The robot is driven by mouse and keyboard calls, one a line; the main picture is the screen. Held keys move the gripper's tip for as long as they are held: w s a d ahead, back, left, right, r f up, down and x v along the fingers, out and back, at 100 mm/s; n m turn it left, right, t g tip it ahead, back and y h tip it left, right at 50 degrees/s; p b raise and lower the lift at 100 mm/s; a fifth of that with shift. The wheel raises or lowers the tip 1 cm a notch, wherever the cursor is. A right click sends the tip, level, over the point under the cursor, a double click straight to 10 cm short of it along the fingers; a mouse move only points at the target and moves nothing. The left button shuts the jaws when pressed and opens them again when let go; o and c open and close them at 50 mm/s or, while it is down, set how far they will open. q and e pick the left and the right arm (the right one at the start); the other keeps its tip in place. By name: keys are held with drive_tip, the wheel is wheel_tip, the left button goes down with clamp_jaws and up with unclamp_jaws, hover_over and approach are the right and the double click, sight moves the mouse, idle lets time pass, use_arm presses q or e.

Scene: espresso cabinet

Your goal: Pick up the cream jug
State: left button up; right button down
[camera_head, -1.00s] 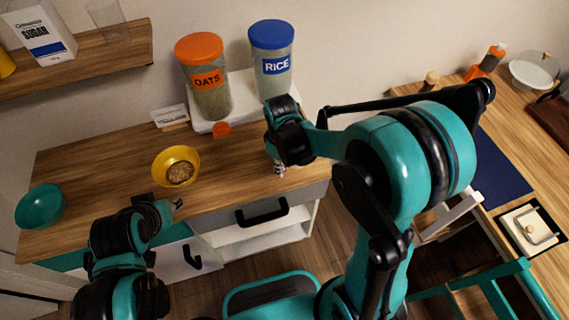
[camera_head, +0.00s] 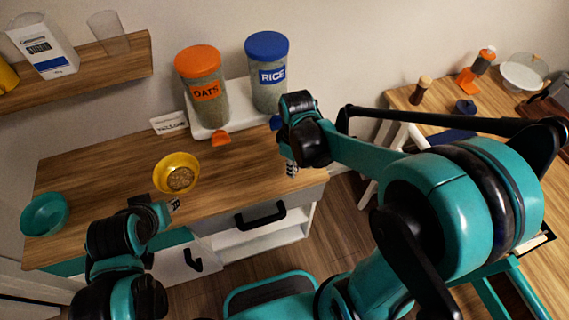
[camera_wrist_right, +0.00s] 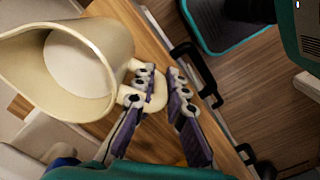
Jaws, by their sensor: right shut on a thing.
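The cream jug (camera_wrist_right: 110,45) fills the upper left of the right wrist view, with its wide mouth towards the camera and an empty-looking pale inside. Its loop handle (camera_wrist_right: 155,95) lies between the fingers of my right gripper (camera_wrist_right: 160,82), which is shut on it. In the head view my right gripper (camera_head: 291,168) is over the right end of the wooden counter, and the jug is hidden there. My left gripper (camera_head: 174,205) is at the counter's front edge below the yellow bowl, too small to tell open from shut.
The oats jar (camera_head: 204,115) and rice jar (camera_head: 270,95) stand on a white riser behind my right gripper. A yellow bowl (camera_head: 160,185) and a teal bowl (camera_head: 45,228) sit on the counter (camera_head: 110,170). Drawer handles (camera_head: 262,222) jut from its front.

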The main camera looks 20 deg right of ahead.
drive_tip(key=s+d+r+p, duration=0.2)
drive_tip(key=s+d+r, duration=0.2)
drive_tip(key=shift+s+d, duration=0.15)
drive_tip(key=shift+s, duration=0.2)
drive_tip(key=shift+s+f, duration=0.1)
idle(0.3)
